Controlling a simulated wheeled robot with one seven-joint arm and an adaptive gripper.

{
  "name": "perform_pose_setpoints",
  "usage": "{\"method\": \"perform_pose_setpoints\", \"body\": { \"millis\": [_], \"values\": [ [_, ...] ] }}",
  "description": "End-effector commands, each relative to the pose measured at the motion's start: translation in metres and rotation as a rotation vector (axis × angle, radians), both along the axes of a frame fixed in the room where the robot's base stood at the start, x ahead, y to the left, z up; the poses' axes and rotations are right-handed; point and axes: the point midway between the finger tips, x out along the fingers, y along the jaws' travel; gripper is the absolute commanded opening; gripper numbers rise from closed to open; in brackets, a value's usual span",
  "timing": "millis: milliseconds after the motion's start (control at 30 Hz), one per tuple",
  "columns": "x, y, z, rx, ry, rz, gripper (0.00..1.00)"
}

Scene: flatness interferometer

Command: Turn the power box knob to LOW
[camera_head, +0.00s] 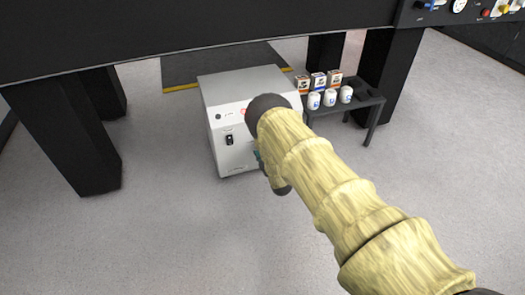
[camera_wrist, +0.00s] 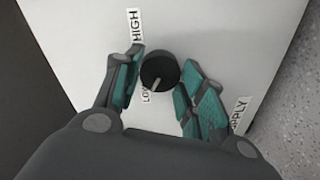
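The power box (camera_head: 240,88) is a white cabinet on the floor under the black table in the head view; my arm covers part of its front. In the wrist view its panel (camera_wrist: 80,45) carries a round black knob (camera_wrist: 164,68) with a light pointer mark. The pointer aims down-left, towards the partly hidden LOW label (camera_wrist: 146,97); the HIGH label (camera_wrist: 134,24) is above left. My gripper (camera_wrist: 160,75) has its teal-padded fingers apart, one on each side of the knob. The right finger looks very close to it; I cannot tell whether they touch.
A low black stand (camera_head: 372,103) right of the box holds small cartons (camera_head: 319,80) and white jars (camera_head: 329,97). Thick black table legs (camera_head: 70,135) stand left and right. The black tabletop (camera_head: 180,35) overhangs the box. The grey floor in front is clear.

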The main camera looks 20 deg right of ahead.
Motion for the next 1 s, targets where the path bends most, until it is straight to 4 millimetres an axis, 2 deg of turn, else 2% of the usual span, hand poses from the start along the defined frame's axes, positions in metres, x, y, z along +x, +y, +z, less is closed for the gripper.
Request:
{"method": "perform_pose_setpoints", "body": {
  "millis": [33,100,400,533,667,1000],
  "values": [
    [0.0,0.001,-0.001,0.001,0.001,0.0,0.53],
    [0.0,0.001,-0.001,0.001,0.001,0.0,0.6],
    [0.0,0.0,0.0,0.001,-0.001,-0.001,0.6],
    [-0.008,-0.001,0.0,0.001,0.0,-0.001,0.6],
    [-0.026,-0.001,0.0,0.001,0.003,-0.001,0.6],
    [-0.087,-0.005,0.002,0.0,0.003,-0.001,0.6]
  ]
}}
